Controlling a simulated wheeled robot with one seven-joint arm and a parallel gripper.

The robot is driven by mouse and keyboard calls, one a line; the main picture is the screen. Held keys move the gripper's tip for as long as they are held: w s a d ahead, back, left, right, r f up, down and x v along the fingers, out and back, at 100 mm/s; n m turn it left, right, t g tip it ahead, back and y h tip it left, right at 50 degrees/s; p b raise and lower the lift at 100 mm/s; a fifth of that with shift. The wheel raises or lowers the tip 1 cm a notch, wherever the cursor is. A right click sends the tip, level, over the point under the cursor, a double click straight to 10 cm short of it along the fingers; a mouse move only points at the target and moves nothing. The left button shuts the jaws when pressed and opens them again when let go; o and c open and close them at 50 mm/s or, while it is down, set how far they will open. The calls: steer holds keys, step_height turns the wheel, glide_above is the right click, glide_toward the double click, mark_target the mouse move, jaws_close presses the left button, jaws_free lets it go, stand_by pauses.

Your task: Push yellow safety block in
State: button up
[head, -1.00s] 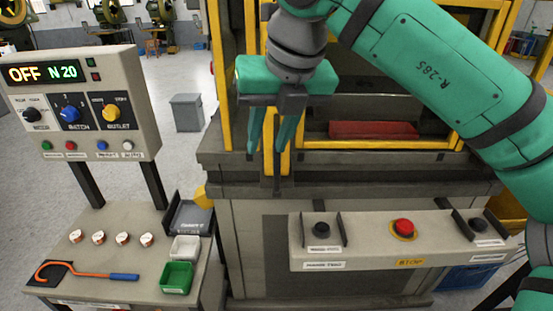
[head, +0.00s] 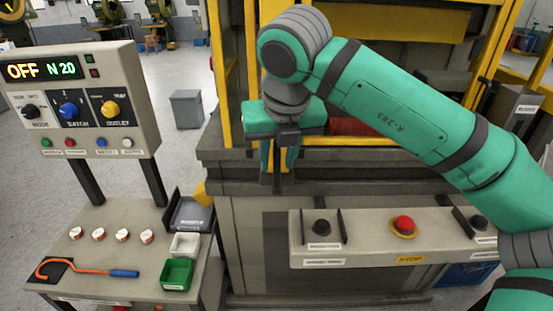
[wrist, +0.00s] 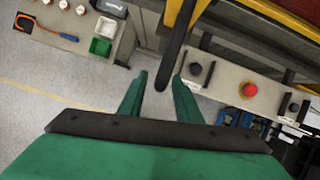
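A narrow yellow upright piece (head: 292,158) stands at the press's front left; it looks like the safety block, but my gripper covers most of it. A dark upright bar (head: 277,178) stands in front of it and reaches below the press table edge. My gripper (head: 278,160) points down there, overlapping both in the head view. In the wrist view my two green fingertips (wrist: 160,78) are apart. The dark bar (wrist: 175,62) shows in the gap between them, with yellow (wrist: 184,12) beside its top. I cannot tell whether the fingers touch it.
The press panel with a red stop button (head: 404,224) is to the right. Yellow guard posts (head: 218,70) frame the press.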

steer(key=shift+w+f, duration=0.2)
steer(key=shift+f, duration=0.1)
steer(key=shift+s, duration=0.15)
jaws_close()
